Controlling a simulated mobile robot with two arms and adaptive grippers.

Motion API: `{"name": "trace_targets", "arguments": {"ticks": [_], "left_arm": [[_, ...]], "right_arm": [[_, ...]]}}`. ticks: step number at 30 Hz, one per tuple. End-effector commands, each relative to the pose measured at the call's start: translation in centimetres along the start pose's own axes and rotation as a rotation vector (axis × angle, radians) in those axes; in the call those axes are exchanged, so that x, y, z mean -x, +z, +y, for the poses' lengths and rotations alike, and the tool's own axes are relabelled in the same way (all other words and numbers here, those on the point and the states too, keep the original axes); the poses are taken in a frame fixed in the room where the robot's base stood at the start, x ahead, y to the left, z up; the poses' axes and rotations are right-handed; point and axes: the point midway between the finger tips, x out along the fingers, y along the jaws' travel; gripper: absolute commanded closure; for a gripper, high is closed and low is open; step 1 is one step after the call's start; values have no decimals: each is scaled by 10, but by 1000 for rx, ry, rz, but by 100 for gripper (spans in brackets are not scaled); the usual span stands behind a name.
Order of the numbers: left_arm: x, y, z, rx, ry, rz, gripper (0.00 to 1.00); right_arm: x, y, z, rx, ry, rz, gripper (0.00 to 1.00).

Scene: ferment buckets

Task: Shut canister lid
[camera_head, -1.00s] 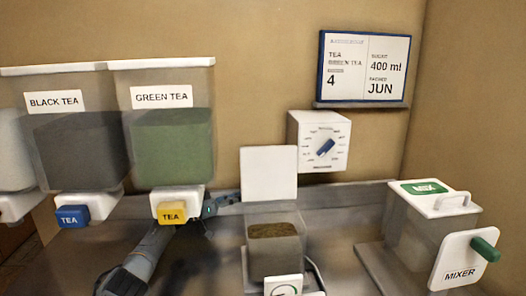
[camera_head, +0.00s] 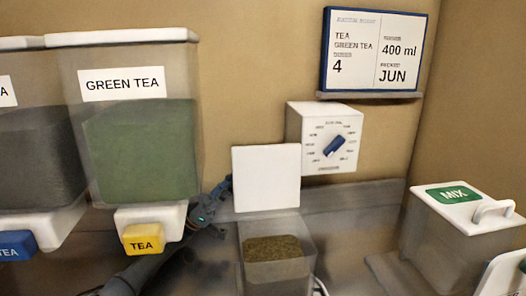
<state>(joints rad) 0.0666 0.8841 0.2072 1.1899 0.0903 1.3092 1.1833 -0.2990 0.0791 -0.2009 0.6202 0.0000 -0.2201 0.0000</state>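The clear canister (camera_head: 277,262) stands on the counter, partly filled with brown-green tea; its lower part is cut off by the frame. Its white square lid (camera_head: 266,178) stands upright at the back of the canister, so the canister is open. My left arm comes in from the lower left, passing under the green tea dispenser. My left gripper (camera_head: 222,194) is at the left edge of the raised lid, seemingly partly behind it. Its fingers are small and partly hidden, so their opening is unclear. My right gripper is not in view.
The green tea dispenser (camera_head: 143,150) with its yellow TEA tap (camera_head: 143,239) hangs above my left arm. A white dial box (camera_head: 324,137) and an order board (camera_head: 373,52) are on the wall. A mixer (camera_head: 453,235) stands at right, with counter space between.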

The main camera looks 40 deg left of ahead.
Motion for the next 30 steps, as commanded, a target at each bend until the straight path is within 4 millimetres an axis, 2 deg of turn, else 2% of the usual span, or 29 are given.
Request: {"name": "trace_targets", "arguments": {"ticks": [5,12,18,24,30], "left_arm": [[-24,-4,1,-3,3,10,80],[-74,-5,1,-3,2,10,80],[-105,-4,1,-2,1,9,80],[-118,-2,0,-2,0,5,80],[-118,-1,0,-2,0,5,80]], "right_arm": [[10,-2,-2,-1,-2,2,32],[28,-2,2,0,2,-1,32],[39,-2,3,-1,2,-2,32],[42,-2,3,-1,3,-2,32],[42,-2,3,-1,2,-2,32]]}}
